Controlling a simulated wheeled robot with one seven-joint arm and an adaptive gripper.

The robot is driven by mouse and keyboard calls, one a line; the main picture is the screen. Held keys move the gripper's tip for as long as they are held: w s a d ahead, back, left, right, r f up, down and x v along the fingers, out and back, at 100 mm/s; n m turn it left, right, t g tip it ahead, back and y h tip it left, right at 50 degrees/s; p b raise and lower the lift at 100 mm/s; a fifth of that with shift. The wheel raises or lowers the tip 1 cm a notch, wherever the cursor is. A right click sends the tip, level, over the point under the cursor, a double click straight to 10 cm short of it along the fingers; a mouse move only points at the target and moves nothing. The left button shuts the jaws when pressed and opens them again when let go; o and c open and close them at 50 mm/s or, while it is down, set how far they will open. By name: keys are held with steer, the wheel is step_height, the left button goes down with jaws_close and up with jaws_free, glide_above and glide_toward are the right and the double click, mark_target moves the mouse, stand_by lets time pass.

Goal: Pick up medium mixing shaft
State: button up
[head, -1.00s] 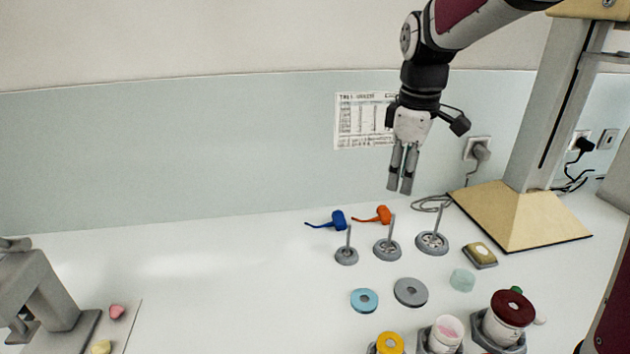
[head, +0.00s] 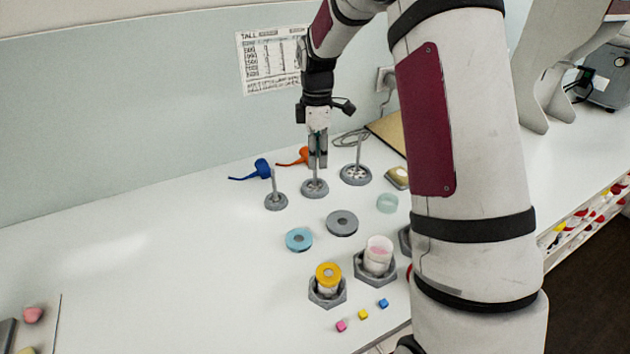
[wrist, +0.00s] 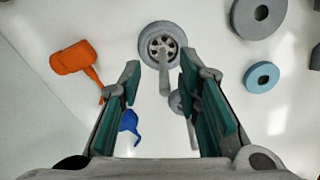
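Three grey shafts with round bases stand upright in a row in the head view. The medium mixing shaft (head: 315,190) is the middle one. My gripper (head: 318,164) is directly above its base in that view, and the fingers overlap its rod. In the wrist view my gripper (wrist: 162,68) is open, fingers apart. The medium shaft's slotted base (wrist: 163,28) lies ahead of the fingertips, and its rod shows between the fingers. I cannot tell any contact. The small shaft (head: 276,202) is to the left, partly hidden behind a finger in the wrist view. The large shaft (head: 355,175) is to the right.
A blue tool (head: 262,169) and an orange tool (head: 303,154) lie behind the shafts. A light-blue ring (head: 299,239) and grey ring (head: 342,223) lie in front.

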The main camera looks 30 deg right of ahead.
mark_target(315, 187)
steer(key=shift+s+a+f+p, duration=0.1)
steer(key=shift+a+f+p, duration=0.1)
steer(key=shift+f, duration=1.25)
steer(key=shift+a+f+p, duration=0.1)
steer(key=shift+f+p, duration=0.05)
steer(key=shift+f, duration=1.3)
steer(key=shift+c, duration=0.6)
jaws_close()
